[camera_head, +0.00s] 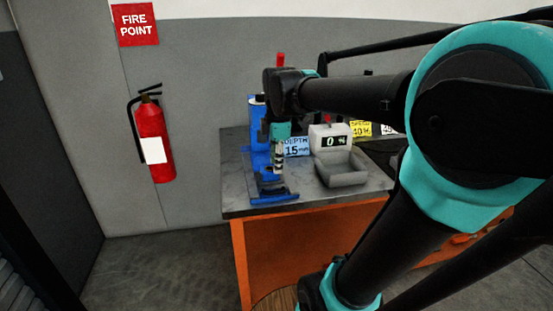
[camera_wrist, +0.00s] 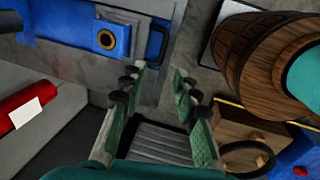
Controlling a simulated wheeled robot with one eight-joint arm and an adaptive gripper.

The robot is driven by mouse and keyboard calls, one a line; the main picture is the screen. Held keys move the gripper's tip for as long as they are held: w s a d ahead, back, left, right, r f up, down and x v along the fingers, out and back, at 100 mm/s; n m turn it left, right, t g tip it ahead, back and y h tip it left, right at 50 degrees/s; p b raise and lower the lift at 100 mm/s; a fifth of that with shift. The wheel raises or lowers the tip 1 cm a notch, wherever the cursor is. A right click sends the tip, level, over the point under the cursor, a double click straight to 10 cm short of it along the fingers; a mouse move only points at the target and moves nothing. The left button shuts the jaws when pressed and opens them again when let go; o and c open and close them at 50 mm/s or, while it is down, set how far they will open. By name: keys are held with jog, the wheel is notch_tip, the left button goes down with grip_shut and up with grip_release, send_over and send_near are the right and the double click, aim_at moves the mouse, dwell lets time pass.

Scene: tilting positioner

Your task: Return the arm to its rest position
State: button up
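My arm reaches across the right of the head view, and its end with my gripper (camera_head: 278,165) hangs down over the left part of the workbench (camera_head: 240,208). In the wrist view my gripper (camera_wrist: 158,78) shows two green-padded fingers spread apart with nothing held between them. A blue fixture (camera_head: 272,199) stands on the bench behind and below the gripper; whether they touch is unclear. In the wrist view a blue part with an orange ring (camera_wrist: 107,39) lies to the upper left of the fingers.
A fire extinguisher (camera_head: 153,138) hangs on the left wall. In the wrist view a wooden barrel (camera_wrist: 262,60) stands at right.

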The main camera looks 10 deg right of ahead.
jog(key=shift+s+r, duration=0.15)
jog(key=shift+r, duration=0.35)
jog(key=shift+f, duration=0.1)
jog(key=s+d+f+m, duration=0.1)
jog(key=s+f+m, duration=0.2)
jog(key=f+m, duration=0.3)
jog(key=s+d+f+m+t, duration=0.1)
jog(key=s+f+m, duration=0.3)
jog(key=f+m, duration=0.2)
jog(key=s+d+f+m+t, duration=0.1)
jog(key=s+f+m, duration=0.3)
jog(key=f, duration=0.5)
jog(key=shift+s+d+m, duration=0.25)
jog(key=shift+d+m, duration=0.3)
jog(key=shift+m, duration=0.55)
